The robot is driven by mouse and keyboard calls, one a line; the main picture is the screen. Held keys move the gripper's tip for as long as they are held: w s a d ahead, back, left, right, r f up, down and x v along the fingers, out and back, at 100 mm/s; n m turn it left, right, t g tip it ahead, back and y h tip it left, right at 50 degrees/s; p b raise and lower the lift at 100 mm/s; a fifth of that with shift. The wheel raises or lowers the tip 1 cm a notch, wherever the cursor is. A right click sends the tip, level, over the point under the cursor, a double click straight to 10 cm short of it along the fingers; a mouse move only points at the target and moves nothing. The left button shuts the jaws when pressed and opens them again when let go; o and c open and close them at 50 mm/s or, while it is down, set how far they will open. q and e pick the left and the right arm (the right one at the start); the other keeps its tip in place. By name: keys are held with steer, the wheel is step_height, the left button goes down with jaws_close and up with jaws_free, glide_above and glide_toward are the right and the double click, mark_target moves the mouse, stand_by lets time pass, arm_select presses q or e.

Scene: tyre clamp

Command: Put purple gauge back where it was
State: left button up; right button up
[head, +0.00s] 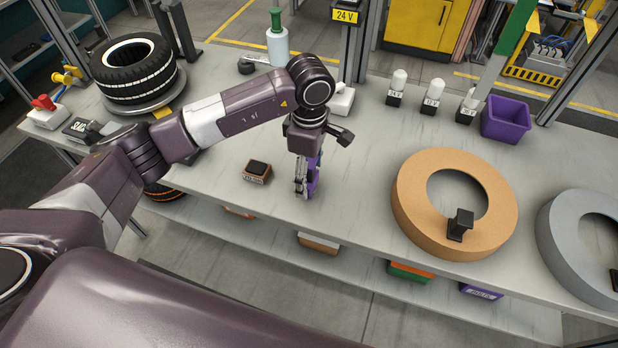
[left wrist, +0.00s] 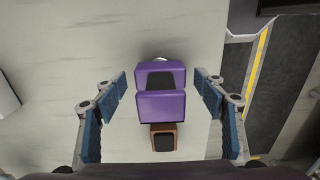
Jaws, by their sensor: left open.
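The purple gauge (left wrist: 160,104) has a dark panel on its face and is between the spread fingers of my left gripper (head: 303,188) in the left wrist view. A gap shows on each side of it, so the fingers are not closed on it. In the head view only a strip of the purple gauge (head: 315,176) shows behind the fingers, low at the table top. Whether it rests on the table is hard to tell. My right gripper is in neither view.
A small brown block with a black top (head: 257,172) sits left of the gauge. A tan ring (head: 409,213) and a grey ring (head: 561,245) lie to the right. A purple bin (head: 507,121) and several white-topped weights stand behind. A tyre (head: 135,70) is at back left.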

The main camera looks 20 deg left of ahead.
arm_select(q)
step_height(320, 180, up, 9)
steer(key=b, duration=0.3)
steer(key=shift+r, duration=0.65)
